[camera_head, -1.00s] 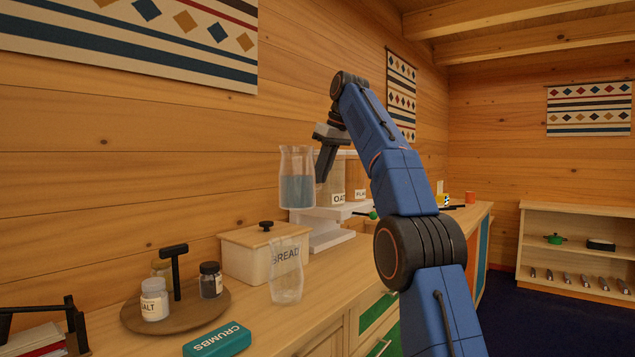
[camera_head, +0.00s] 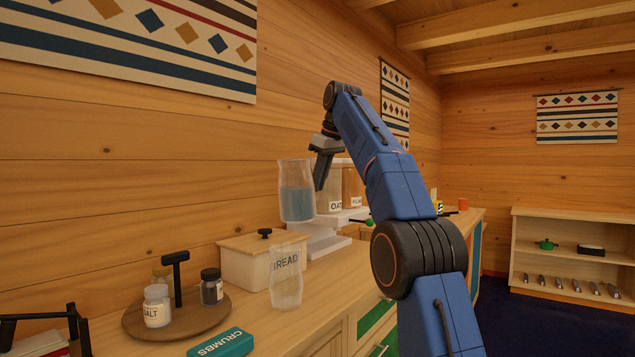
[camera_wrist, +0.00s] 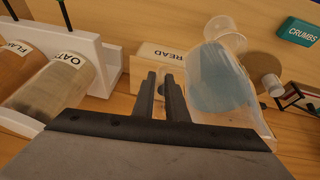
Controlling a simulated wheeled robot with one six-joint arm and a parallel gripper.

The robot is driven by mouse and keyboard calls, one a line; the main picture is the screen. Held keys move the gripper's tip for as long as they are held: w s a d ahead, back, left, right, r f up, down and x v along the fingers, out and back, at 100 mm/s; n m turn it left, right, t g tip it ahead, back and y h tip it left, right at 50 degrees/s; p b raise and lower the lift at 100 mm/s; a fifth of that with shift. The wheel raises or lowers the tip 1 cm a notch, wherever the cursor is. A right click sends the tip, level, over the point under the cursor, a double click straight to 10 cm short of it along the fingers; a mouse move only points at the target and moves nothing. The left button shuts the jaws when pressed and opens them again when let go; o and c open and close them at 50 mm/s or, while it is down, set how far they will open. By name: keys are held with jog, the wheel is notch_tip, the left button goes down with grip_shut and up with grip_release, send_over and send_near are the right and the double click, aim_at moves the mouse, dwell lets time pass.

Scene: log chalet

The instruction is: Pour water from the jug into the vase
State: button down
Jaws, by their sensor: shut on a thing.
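The clear glass jug (camera_head: 297,204) holds bluish water to about its middle. It is in the air, close to upright with a slight lean. My gripper (camera_head: 321,182) is shut at the jug's right side; the exact grip is hard to see. In the wrist view my gripper's fingers (camera_wrist: 163,80) point away, with the jug (camera_wrist: 222,88) just to their right. The vase (camera_head: 286,282) is a clear, waisted glass standing on the counter below the jug in the picture. It shows partly behind the jug in the wrist view (camera_wrist: 228,32). No water is seen in it.
A bread box (camera_head: 240,265) stands behind the vase. A round tray (camera_head: 190,325) with jars and a dark T-shaped stand is at left, with a teal crumbs box (camera_head: 221,343) in front. A white shelf (camera_head: 325,243) with canisters stands beyond the jug.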

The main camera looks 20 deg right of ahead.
jog(key=shift+w+d+f+t+h, duration=0.25)
jog(key=shift+d+f+t+h, duration=0.1)
jog(key=shift+f+t+h, duration=0.45)
jog(key=shift+w+d+r+n+t+h, duration=0.15)
jog(key=shift+r+n+t+h, duration=0.6)
jog(key=shift+r+h, duration=0.6)
jog(key=shift+s+a+r+n+t+h, duration=0.15)
jog(key=shift+s+a+r+t+h, duration=0.1)
jog(key=shift+r+t+h, duration=0.3)
jog(key=shift+s+a+r+n+t+h, duration=0.1)
jog(key=shift+a+r+t+h, duration=0.2)
jog(key=shift+t+h, duration=0.35)
dwell(0.3)
jog(key=shift+s+a+r+n+t+h, duration=0.25)
jog(key=shift+s+a+n+t+h, duration=0.15)
jog(key=shift+s+a+t+h, duration=0.5)
dwell(0.6)
jog(key=shift+s+a+f+n+t+h, duration=0.15)
jog(key=shift+s+a+n+t+h, duration=0.25)
jog(key=shift+a+t+h, duration=0.35)
jog(key=shift+s+a+f+n+t+h, duration=0.2)
jog(key=shift+s+a+t+h, duration=0.35)
jog(key=shift+t, duration=0.25)
dwell(1.3)
